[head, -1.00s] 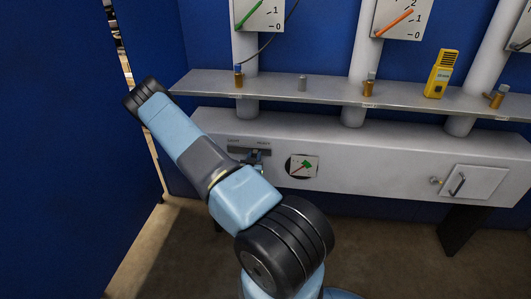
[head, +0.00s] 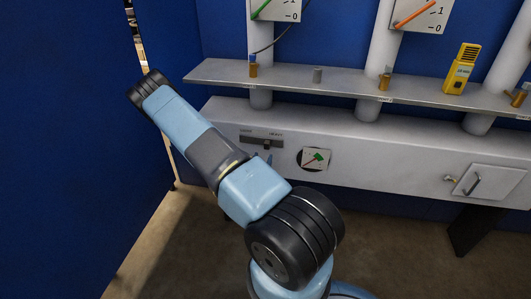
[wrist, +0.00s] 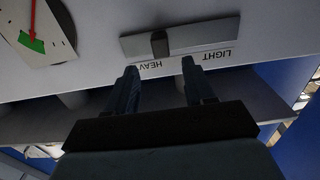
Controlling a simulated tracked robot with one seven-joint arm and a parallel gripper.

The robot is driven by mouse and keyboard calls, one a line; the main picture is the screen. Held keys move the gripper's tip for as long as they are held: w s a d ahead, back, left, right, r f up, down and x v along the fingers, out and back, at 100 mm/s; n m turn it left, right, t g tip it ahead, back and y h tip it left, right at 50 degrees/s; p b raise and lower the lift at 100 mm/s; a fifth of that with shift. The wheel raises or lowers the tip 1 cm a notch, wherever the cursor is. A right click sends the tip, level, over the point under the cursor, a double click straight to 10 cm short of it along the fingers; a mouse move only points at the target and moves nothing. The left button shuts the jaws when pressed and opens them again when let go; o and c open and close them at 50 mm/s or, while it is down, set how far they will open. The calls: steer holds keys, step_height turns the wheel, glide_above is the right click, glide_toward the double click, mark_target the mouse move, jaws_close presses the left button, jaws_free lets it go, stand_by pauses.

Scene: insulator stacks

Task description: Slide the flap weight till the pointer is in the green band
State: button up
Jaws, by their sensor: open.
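The flap weight's dark knob (wrist: 159,43) sits in a slot plate (wrist: 205,35) on the grey housing, nearer the HEAVY end than the LIGHT end. The slot plate also shows in the head view (head: 247,138). A round-windowed dial (head: 314,159) beside it has a red pointer (wrist: 33,18) and a green band (wrist: 31,42). The pointer's tip reaches the green band in the wrist view. My gripper (wrist: 160,76) is open and empty, with its fingertips short of the knob and apart from it. In the head view my arm hides most of the gripper.
A shelf (head: 340,84) juts out above the housing, carrying small brass fittings and a yellow meter (head: 461,70). A hatch with a handle (head: 490,184) is at the right. Blue walls close in on the left.

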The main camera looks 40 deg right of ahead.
steer(key=v, duration=0.6)
stand_by(0.5)
